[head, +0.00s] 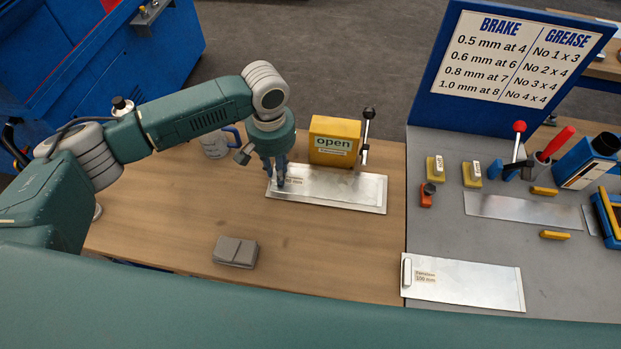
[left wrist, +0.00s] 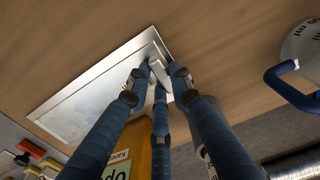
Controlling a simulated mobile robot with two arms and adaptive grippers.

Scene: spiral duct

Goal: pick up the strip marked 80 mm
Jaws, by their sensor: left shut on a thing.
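A metal strip (head: 345,190) lies on the wooden bench, with a small label near its left end whose number is too small to read surely. My left gripper (head: 277,180) points down at that end, shut on the strip's raised tab. In the left wrist view the fingers of my gripper (left wrist: 157,78) close around the pale tab at the end of the strip (left wrist: 85,95). I cannot tell whether the strip touches the bench. A second strip (head: 465,285), marked 100 mm, lies on the grey top at the front right. My right gripper is out of view.
A yellow block marked "open" (head: 335,140) with a black-knobbed lever stands just behind the strip. A mug (head: 215,146) stands behind the arm; a grey block (head: 236,252) lies in front. Small tools and a sign (head: 510,60) are at right. The front bench is mostly clear.

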